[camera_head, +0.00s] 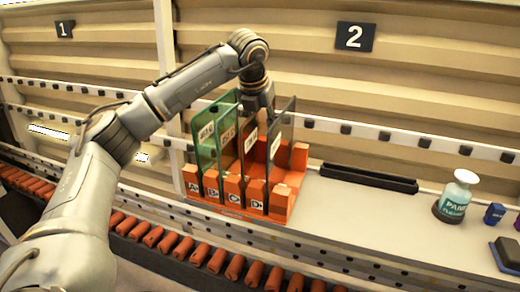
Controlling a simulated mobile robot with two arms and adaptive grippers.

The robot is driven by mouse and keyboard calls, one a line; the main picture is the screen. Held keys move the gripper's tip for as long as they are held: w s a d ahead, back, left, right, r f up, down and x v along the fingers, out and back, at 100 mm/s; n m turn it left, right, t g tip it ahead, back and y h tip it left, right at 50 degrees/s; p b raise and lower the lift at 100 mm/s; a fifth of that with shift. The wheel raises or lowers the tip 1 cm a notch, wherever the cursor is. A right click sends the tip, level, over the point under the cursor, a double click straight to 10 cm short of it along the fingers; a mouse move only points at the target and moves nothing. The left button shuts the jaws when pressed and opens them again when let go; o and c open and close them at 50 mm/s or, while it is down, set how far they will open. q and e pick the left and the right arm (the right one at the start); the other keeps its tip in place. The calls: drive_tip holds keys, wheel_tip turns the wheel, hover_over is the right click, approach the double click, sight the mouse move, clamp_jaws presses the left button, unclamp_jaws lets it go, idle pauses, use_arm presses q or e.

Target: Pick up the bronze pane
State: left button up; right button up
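An orange rack (284,201) stands on the counter, with slots lettered A to D. Several upright panes with white labels stand in it. The panes at the left (207,158) look green. A brown pane, which looks like the bronze one (249,160), stands near slot C. A dark grey pane (282,140) stands to its right near slot D. My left gripper (260,106) points down at the top of the brown pane, between the green and grey panes. Its fingertips are small and partly hidden, so I cannot tell if it grips the pane. My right gripper is not in view.
A black empty tray (368,178) lies right of the rack. A paint bottle (455,198), a small blue bottle (494,213) and a dark block (507,254) stand farther right. A row of orange rollers (217,261) runs along the front. The counter between tray and front edge is clear.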

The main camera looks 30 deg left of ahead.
use_arm(q)
drive_tip(key=shift+c, duration=0.4)
clamp_jaws()
drive_tip(key=shift+r, duration=0.1)
drive_tip(key=shift+r, duration=0.1)
